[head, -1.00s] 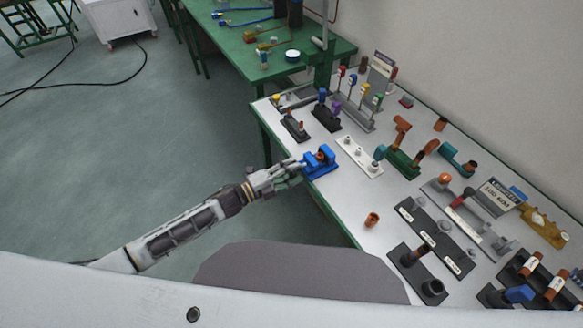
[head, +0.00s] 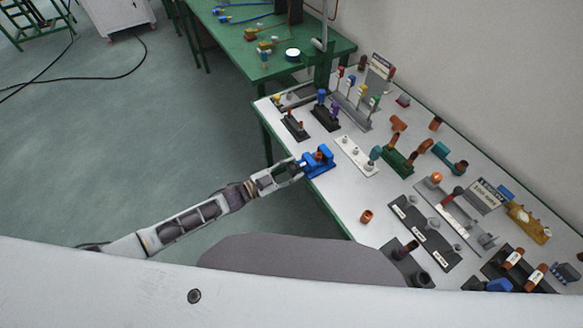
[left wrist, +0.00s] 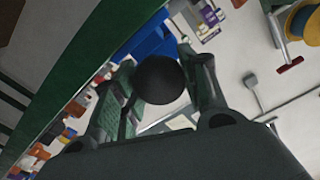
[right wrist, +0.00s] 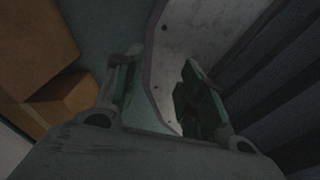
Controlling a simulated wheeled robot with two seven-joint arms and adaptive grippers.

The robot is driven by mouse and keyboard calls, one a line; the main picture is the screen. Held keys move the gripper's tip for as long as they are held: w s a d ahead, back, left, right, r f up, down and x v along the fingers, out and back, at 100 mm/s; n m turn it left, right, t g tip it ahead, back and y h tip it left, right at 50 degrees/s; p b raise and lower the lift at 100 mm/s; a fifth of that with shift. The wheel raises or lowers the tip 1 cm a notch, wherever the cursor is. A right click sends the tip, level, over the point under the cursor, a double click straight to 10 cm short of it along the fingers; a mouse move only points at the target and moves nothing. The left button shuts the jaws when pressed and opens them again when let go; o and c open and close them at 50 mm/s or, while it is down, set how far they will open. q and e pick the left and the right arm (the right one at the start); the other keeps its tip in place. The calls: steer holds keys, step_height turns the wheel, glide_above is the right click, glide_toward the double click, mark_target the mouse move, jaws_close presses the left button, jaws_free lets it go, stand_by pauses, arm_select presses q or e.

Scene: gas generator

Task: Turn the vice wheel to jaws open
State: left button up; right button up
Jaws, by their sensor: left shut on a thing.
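The blue vice (head: 320,163) stands at the near left edge of the white-topped bench. My left gripper (head: 298,167) is at its left end, level with the vice. In the left wrist view, the black round vice wheel (left wrist: 160,80) sits between the fingers of my left gripper (left wrist: 165,85), which is shut on it. The blue body of the vice (left wrist: 150,42) shows behind the wheel. The jaw gap is too small to tell. My right gripper (right wrist: 160,65) shows only in its own wrist view, open with nothing between its fingers.
The bench (head: 340,205) holds a copper cup (head: 366,216), a white plate with pegs (head: 357,157), a black stand (head: 325,116) and a green fixture with orange parts (head: 398,160). A green table (head: 265,70) stands behind.

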arm_select(q)
steer(key=n, duration=0.2)
steer(key=shift+n+p, duration=0.4)
steer(key=n, duration=0.2)
steer(key=shift+w+n, duration=0.1)
steer(key=shift+n, duration=0.3)
steer(key=n, duration=0.3)
steer(key=shift+a+p, duration=0.1)
steer(key=shift+p, duration=0.3)
steer(key=shift+n, duration=0.7)
arm_select(e)
steer(key=shift+d+r, duration=0.2)
steer(key=shift+r, duration=0.75)
arm_select(q)
steer(key=shift+f, duration=0.1)
arm_select(e)
steer(key=shift+d, duration=0.25)
arm_select(q)
steer(key=o, duration=1)
arm_select(e)
steer(key=shift+w+d, duration=0.1)
steer(key=shift+d, duration=0.15)
arm_select(q)
steer(key=shift+o, duration=0.2)
arm_select(e)
steer(key=shift+a, duration=0.1)
